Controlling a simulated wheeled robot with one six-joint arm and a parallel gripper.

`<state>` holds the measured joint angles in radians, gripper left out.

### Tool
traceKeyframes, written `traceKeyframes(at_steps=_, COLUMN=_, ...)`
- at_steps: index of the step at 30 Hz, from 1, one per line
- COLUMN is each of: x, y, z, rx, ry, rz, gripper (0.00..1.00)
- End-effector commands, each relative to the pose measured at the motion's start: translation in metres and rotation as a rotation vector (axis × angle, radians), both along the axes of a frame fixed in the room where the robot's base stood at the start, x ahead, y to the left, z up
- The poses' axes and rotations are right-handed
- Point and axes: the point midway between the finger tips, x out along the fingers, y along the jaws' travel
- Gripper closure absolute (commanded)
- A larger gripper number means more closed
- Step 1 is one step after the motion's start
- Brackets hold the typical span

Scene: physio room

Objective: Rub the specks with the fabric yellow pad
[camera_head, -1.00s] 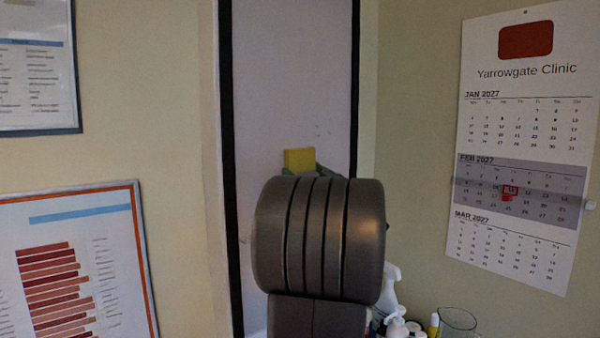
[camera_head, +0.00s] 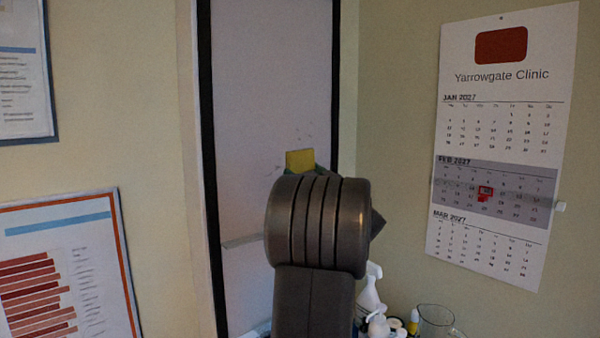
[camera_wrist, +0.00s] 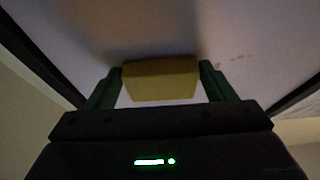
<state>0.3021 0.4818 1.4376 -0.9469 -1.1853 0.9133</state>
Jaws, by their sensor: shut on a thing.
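The yellow fabric pad (camera_wrist: 160,80) is between the two green fingers of my gripper (camera_wrist: 158,88) in the wrist view, and they are shut on it. In the head view the pad (camera_head: 300,160) shows above my dark arm, in front of the pale panel (camera_head: 270,80). Small dark specks (camera_head: 303,136) show on the panel just above the pad, with a few more to its left. In the wrist view specks (camera_wrist: 240,57) lie to the right of the pad. I cannot tell whether the pad touches the panel.
A black frame (camera_head: 207,150) edges the panel. A wall calendar (camera_head: 500,150) hangs to the right. Framed charts (camera_head: 70,265) hang to the left. White bottles (camera_head: 370,290), a yellow-capped item (camera_head: 413,322) and a clear glass (camera_head: 436,320) stand at the lower right.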

Motion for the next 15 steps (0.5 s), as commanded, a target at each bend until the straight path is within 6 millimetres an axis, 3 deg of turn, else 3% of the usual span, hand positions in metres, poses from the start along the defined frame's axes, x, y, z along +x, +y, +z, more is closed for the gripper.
traceKeyframes(at_steps=15, x=0.018, y=-0.026, z=0.002, rx=-0.001, ry=0.0, rz=-0.001, gripper=0.42)
